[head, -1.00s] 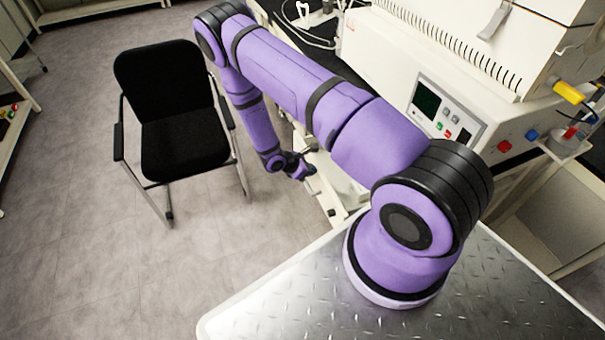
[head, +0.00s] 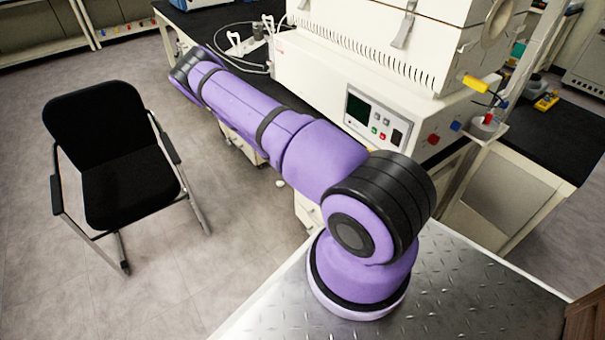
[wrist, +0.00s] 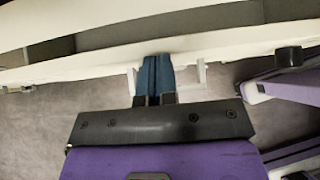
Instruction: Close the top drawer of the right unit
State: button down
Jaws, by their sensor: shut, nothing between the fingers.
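In the wrist view, a white drawer's front edge (wrist: 240,45) crosses the picture, with a dark gap behind it, so it looks partly open. White handle pieces (wrist: 201,76) stick out on both sides of my fingers. My gripper (wrist: 158,64) is shut and empty, its blue fingertips at the drawer edge; whether they touch it is hard to tell. In the head view, white drawer units (head: 240,147) and (head: 308,212) show partly under the bench. My arm hides the gripper and most of the drawer fronts there, so I cannot tell which drawer this is.
A black chair (head: 125,165) stands on the left, with open floor around it.

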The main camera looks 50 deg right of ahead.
jog(key=shift+s+d, duration=0.15)
jog(key=shift+d, duration=0.25)
